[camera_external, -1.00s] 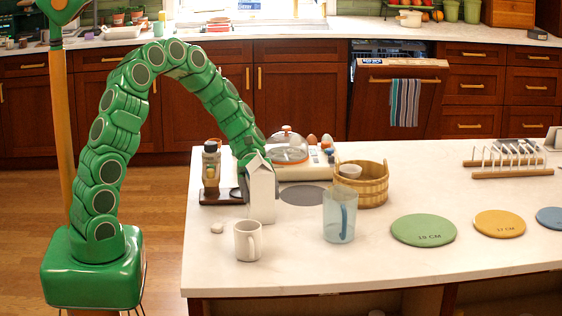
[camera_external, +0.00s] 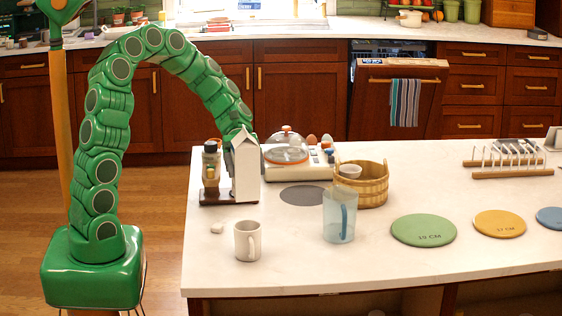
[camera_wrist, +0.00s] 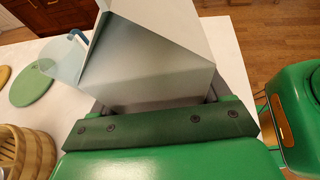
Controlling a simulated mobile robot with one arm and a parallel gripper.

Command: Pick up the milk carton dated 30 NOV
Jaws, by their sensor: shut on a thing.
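A white milk carton (camera_external: 246,170) with a gabled top is in my gripper (camera_external: 239,140) above the left part of the island counter. My gripper is shut on the carton. The carton stands about upright in the external view, and its lower end appears above the counter. In the wrist view the carton (camera_wrist: 150,60) fills the upper middle, in front of the gripper's dark green bar (camera_wrist: 165,124). No date can be read on the faces that show. The fingertips are mostly hidden.
A glass-domed dish (camera_external: 287,150) is behind. Green and yellow discs lie right.

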